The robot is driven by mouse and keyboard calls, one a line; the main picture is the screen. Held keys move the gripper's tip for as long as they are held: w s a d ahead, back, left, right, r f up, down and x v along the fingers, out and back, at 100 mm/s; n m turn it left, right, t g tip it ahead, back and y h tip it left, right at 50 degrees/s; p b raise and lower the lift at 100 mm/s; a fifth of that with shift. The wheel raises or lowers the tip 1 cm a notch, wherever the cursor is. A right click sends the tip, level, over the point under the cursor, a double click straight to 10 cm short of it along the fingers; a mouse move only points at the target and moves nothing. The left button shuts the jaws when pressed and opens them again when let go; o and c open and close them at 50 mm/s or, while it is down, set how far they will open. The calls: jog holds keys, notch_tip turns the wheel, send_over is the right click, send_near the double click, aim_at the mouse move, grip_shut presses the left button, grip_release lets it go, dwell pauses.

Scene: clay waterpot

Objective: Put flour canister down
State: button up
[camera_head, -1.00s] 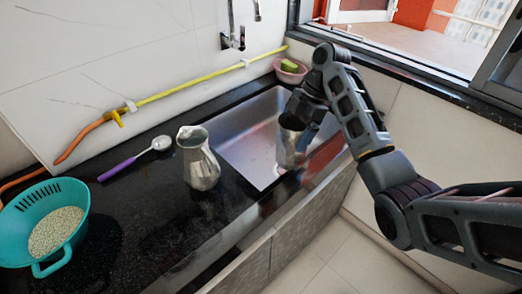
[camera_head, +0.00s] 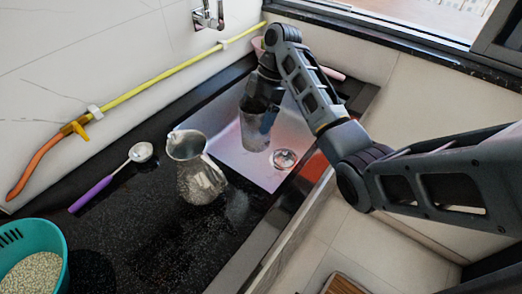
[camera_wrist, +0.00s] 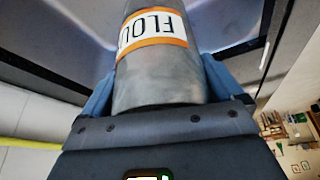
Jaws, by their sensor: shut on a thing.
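The flour canister (camera_wrist: 158,80) is a grey metal cylinder with a white and orange label reading "FLOU", upside down in the wrist view. My gripper (camera_wrist: 155,95) is shut on it, with a blue finger on each side. In the head view the canister (camera_head: 256,128) hangs below my gripper (camera_head: 264,92), over the sink basin. Its lower end appears above the basin floor, but I cannot tell the exact gap. My gripper's fingers are partly hidden by the arm in the head view.
The metal sink (camera_head: 228,150) has a round drain (camera_head: 284,159). A metal pitcher (camera_head: 196,170) stands on the black counter (camera_head: 160,232) left of it. A purple-handled spoon (camera_head: 105,182) and a teal colander of grains (camera_head: 52,240) lie further left. Bare counter lies around the pitcher.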

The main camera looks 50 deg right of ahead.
jog(key=f+b, duration=0.1)
jog(key=f, duration=0.1)
jog(key=f+b, duration=0.2)
jog(key=f, duration=0.1)
jog(key=f+b, duration=0.1)
jog(key=f, duration=0.1)
jog(key=shift+w+f, duration=0.25)
jog(key=shift+f, duration=0.15)
notch_tip(320, 180, down, 10)
jog(key=shift+r, duration=0.15)
jog(key=shift+b, duration=0.3)
jog(key=shift+f, duration=0.2)
jog(key=o, duration=1.4)
jog(key=shift+c, duration=0.2)
jog(key=shift+r, duration=0.1)
jog(key=v, duration=1.2)
